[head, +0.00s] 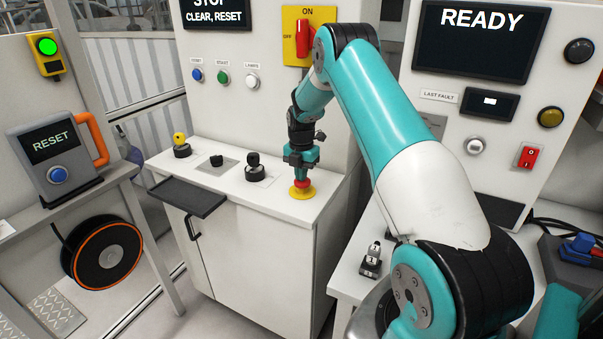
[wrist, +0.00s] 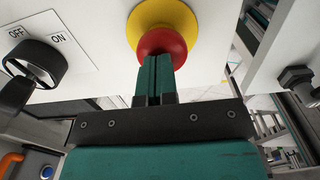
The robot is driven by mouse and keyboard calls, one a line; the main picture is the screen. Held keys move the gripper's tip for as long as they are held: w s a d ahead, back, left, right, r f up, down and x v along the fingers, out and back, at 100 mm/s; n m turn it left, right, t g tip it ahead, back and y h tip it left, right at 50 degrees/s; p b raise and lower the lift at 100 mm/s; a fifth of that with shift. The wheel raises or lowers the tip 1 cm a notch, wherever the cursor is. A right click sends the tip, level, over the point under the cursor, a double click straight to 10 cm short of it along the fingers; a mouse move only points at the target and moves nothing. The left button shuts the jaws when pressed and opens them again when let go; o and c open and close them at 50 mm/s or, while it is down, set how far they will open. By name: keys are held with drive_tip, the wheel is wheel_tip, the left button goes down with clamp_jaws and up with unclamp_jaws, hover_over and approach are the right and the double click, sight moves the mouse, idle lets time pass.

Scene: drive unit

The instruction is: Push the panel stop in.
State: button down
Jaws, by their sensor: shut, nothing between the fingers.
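The panel stop is a red mushroom button (head: 302,184) on a yellow base (head: 301,193), at the right front of the white cabinet top. In the wrist view the red button (wrist: 163,44) and yellow ring (wrist: 160,18) are straight ahead of the fingers. My gripper (head: 302,176) points down over the button and is shut and empty. In the wrist view the closed teal fingertips (wrist: 155,62) overlap the red button's edge and look to be at or touching it. Whether the button is pressed in cannot be told.
Left of the stop on the cabinet top (head: 250,206) stand a black rotary knob (head: 254,167), a small black joystick (head: 216,160) and a yellow knob (head: 180,140). A panel with a red-and-yellow ON/OFF switch (head: 304,38) rises behind.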

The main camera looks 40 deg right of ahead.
drive_tip(key=shift+s+a+f, duration=0.1)
drive_tip(key=shift+s+f, duration=0.1)
drive_tip(key=shift+f, duration=0.45)
drive_tip(key=shift+r+p, duration=0.2)
drive_tip(key=shift+p, duration=0.1)
drive_tip(key=r+p, duration=0.1)
drive_tip(key=r, duration=0.1)
drive_tip(key=r+p, duration=0.2)
drive_tip(key=shift+w+r, duration=0.2)
drive_tip(key=shift+r, duration=0.2)
wheel_tip(320, 180, up, 10)
drive_tip(key=b, duration=0.3)
drive_tip(key=shift+b, duration=0.3)
